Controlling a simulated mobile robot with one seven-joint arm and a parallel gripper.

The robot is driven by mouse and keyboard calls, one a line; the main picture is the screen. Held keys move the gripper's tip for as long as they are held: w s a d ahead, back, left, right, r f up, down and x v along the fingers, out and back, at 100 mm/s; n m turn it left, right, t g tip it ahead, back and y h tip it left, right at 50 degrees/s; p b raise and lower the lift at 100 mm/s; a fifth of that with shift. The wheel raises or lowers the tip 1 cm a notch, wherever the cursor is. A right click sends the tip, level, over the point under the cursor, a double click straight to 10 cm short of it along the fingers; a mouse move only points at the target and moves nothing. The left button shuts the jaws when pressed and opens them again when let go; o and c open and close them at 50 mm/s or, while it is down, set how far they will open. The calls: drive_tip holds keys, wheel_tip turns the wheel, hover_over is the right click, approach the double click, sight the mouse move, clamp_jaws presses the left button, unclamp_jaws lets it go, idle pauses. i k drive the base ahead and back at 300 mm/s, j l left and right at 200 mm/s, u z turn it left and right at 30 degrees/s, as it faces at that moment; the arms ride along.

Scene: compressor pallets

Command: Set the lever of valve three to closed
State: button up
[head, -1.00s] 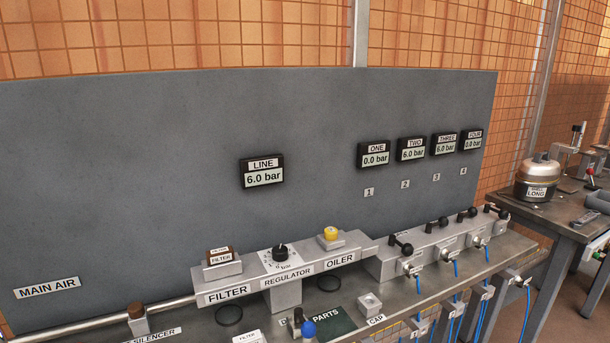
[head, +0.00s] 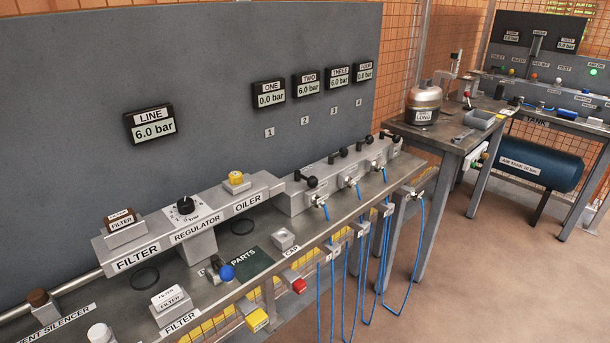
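The valve block (head: 328,184) sits on the right part of the bench, with a row of black levers. Valve three's lever (head: 364,143), third from the left, lies along the block like the second lever (head: 339,155). The first lever (head: 308,180) and fourth lever (head: 391,137) stick out crosswise toward the front. Display THREE (head: 338,79) reads 6.0 bar. TWO (head: 307,84) also reads 6.0 bar; ONE (head: 269,94) and FOUR (head: 363,72) read 0.0 bar. My gripper is not in view.
The filter, regulator and oiler unit (head: 192,227) stands left of the valve block. Blue hoses (head: 420,235) hang at the bench front. A side table (head: 443,140) with a metal pot (head: 423,100) stands beyond. The floor (head: 480,290) at right is clear.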

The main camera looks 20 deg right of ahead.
sight(369, 139)
drive_tip(key=i+l, duration=0.15)
drive_tip(key=l, duration=0.2)
drive_tip(key=i+l, duration=0.15)
drive_tip(key=l, duration=0.2)
drive_tip(key=i+l, duration=0.15)
drive_tip(key=l, duration=0.15)
drive_tip(key=i+l+u, duration=0.1)
drive_tip(key=l, duration=0.25)
drive_tip(key=i+l, duration=0.15)
drive_tip(key=l, duration=0.2)
drive_tip(key=i+l, duration=0.15)
drive_tip(key=l, duration=0.2)
drive_tip(key=i+l, duration=0.15)
drive_tip(key=l, duration=0.2)
drive_tip(key=i+j, duration=0.25)
drive_tip(key=i, duration=0.2)
drive_tip(key=j+u, duration=0.05)
